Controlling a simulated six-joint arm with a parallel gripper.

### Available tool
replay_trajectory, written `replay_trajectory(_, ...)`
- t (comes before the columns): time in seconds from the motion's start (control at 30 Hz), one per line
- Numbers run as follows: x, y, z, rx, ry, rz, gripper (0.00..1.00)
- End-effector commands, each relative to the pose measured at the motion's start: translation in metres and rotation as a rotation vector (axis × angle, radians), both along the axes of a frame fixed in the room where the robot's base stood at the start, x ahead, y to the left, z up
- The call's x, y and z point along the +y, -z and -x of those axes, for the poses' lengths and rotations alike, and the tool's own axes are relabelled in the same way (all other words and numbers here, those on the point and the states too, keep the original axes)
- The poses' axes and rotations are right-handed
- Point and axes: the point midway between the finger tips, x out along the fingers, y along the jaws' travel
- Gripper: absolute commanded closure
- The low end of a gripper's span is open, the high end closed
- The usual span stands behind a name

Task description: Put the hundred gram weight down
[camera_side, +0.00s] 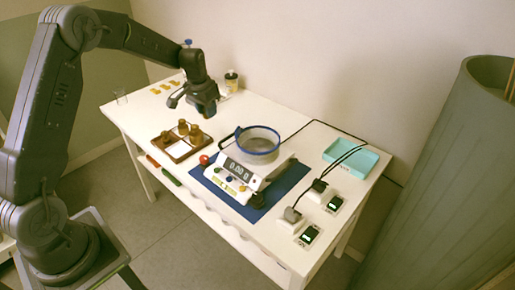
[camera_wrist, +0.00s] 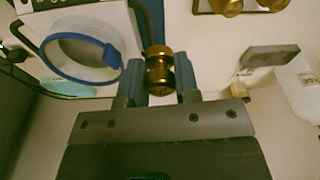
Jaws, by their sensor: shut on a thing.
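My gripper (camera_side: 206,108) is raised above the table, behind the wooden weight tray (camera_side: 168,150). In the wrist view its two fingers (camera_wrist: 158,82) are closed on a brass weight (camera_wrist: 158,62), which hangs clear of the table; no mass marking is readable on it. Several other brass weights (camera_side: 194,132) stand in the tray, and parts of them show at the top of the wrist view (camera_wrist: 225,6). The scale (camera_side: 238,174) carries a grey bowl with a blue rim (camera_side: 258,140), and its display seems to read zero.
The scale stands on a blue mat (camera_side: 270,197). A turquoise tray (camera_side: 368,160), cables and plugs (camera_side: 291,214) are on the right. A small jar (camera_side: 231,82) and yellow pieces (camera_side: 166,86) are at the back. A red ball (camera_side: 204,160) lies beside the scale. The table's back left is mostly free.

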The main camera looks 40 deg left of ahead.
Motion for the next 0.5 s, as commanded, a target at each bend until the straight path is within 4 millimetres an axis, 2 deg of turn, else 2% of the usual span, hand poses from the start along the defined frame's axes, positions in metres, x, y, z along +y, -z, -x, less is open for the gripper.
replay_trajectory(0.03,-0.015,-0.004,-0.008,-0.002,0.04,0.0,0.89)
replay_trajectory(0.1,-0.028,-0.008,-0.014,-0.002,0.081,0.0,0.89)
replay_trajectory(0.27,-0.047,-0.01,-0.023,0.0,0.126,0.001,0.89)
replay_trajectory(0.5,-0.087,0.017,-0.046,0.001,0.135,0.001,0.89)
